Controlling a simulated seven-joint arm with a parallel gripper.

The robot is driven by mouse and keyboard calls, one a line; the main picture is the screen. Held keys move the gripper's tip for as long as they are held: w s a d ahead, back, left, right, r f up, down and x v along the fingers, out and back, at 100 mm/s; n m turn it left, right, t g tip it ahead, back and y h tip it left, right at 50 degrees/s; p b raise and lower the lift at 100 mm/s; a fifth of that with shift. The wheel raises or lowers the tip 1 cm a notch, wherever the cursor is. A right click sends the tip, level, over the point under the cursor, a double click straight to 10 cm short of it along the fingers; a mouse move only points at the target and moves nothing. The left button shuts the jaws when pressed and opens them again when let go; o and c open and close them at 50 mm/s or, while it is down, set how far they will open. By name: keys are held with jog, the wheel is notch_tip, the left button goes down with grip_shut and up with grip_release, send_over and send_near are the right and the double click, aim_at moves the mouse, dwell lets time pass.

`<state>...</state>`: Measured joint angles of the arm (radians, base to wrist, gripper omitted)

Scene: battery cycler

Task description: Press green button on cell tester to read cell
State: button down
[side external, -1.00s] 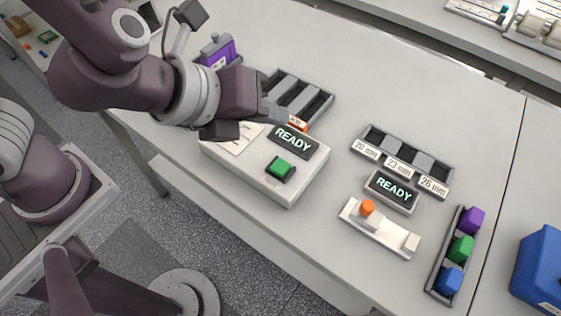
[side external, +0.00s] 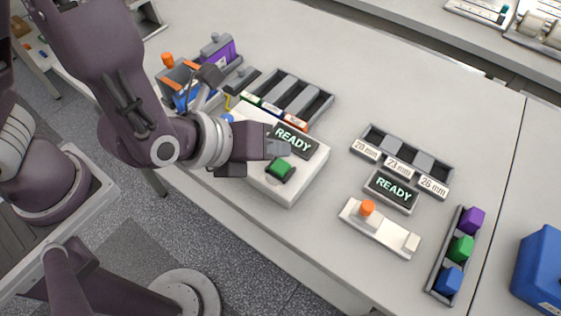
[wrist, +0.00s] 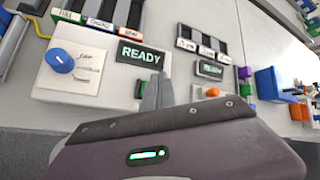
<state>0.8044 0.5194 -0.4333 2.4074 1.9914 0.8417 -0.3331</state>
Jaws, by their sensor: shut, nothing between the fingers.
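The cell tester (side external: 303,179) is a white box with a dark display (side external: 294,140) reading READY. Its green button (side external: 280,169) sits in a dark frame at the box's front corner. My gripper (side external: 284,149) is shut and empty, its fingertips just behind the green button in the side view. I cannot tell whether they touch it. In the wrist view the tester (wrist: 80,80) and its blue knob (wrist: 60,60) show at left. The green button (wrist: 139,89) is partly hidden beside my fingers (wrist: 158,88).
A three-slot tray (side external: 290,99) stands behind the tester. To the right are a smaller sorting tray with size labels (side external: 408,162), a second READY display (side external: 392,191), a white fixture with an orange knob (side external: 380,229), and a rack of coloured blocks (side external: 445,255). Open table lies between.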

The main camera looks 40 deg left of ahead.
aim_at(276, 168)
jog(key=shift+f, duration=0.75)
jog(key=shift+f, duration=0.1)
dwell(1.4)
jog(key=shift+f, duration=0.3)
jog(key=shift+f, duration=0.5)
dwell(0.8)
jog(key=shift+r, duration=0.9)
jog(key=shift+r, duration=2.55)
